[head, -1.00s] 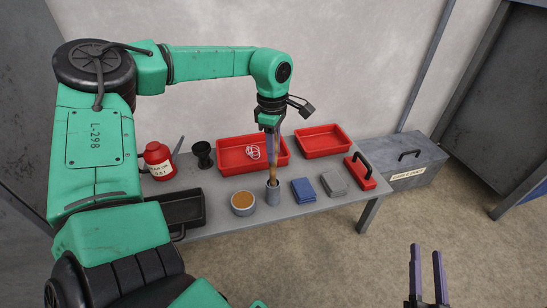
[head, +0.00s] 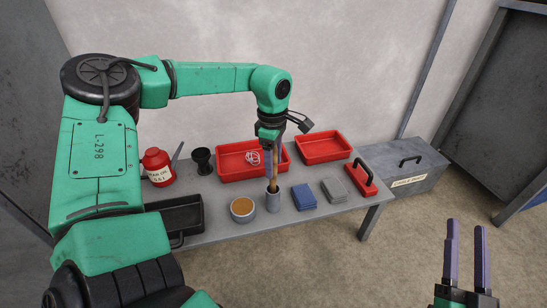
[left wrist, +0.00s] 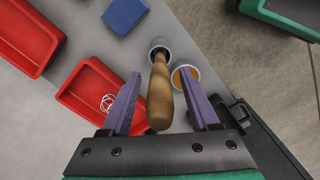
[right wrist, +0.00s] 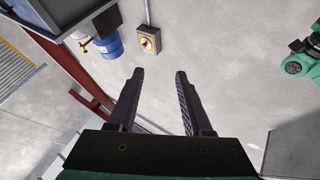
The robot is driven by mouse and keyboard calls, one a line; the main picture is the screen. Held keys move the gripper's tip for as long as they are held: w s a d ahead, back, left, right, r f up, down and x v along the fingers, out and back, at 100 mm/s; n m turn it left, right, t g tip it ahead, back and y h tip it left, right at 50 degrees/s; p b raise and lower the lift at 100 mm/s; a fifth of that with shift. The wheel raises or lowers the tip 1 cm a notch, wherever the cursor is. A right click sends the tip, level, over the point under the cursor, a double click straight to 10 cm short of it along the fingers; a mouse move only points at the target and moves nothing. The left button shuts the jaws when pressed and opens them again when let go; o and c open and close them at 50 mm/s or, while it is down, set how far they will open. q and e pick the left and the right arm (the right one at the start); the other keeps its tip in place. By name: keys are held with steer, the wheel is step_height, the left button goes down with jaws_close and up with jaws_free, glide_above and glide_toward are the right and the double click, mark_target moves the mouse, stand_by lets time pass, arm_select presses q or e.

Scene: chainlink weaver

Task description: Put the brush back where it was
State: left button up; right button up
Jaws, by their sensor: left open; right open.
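The brush stands in a small grey cup (head: 273,201) near the table's front edge, with its wooden handle (head: 274,168) pointing up. In the left wrist view the brush handle (left wrist: 160,90) runs between the fingers of my left gripper (left wrist: 163,105), with gaps on both sides. That gripper (head: 269,150) is open above the cup, around the upper handle. The bristles are hidden inside the cup. My right gripper (head: 466,240) is open and empty, off to the right of the table; it also shows in the right wrist view (right wrist: 160,75).
Beside the cup stand a round tin with tan contents (head: 242,210), blue cloths (head: 304,197) and grey cloths (head: 334,189). Behind are two red trays (head: 230,175) (head: 322,158). A red oil can (head: 157,167), black cup (head: 202,160) and black tray (head: 180,232) lie left.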

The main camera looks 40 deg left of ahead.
arm_select(q)
steer(key=shift+r, duration=0.15)
step_height(320, 180, up, 5)
steer(key=shift+f+p, duration=0.15)
steer(key=shift+p, duration=1)
step_height(320, 180, up, 2)
steer(key=shift+r+p, duration=0.1)
steer(key=shift+p, duration=0.4)
step_height(320, 180, up, 5)
steer(key=shift+a+f+p, duration=0.1)
steer(key=shift+p, duration=0.9)
arm_select(e)
steer(key=s+a+f+g, duration=0.1)
steer(key=s+f+g, duration=0.4)
steer(key=f, duration=0.7)
steer(key=s+a+f+m+g+h, duration=0.1)
steer(key=s+f+g, duration=0.4)
steer(key=f, duration=0.6)
steer(key=s, duration=0.2)
steer(key=shift+s+f+h, duration=0.3)
steer(key=shift+s+f, duration=0.1)
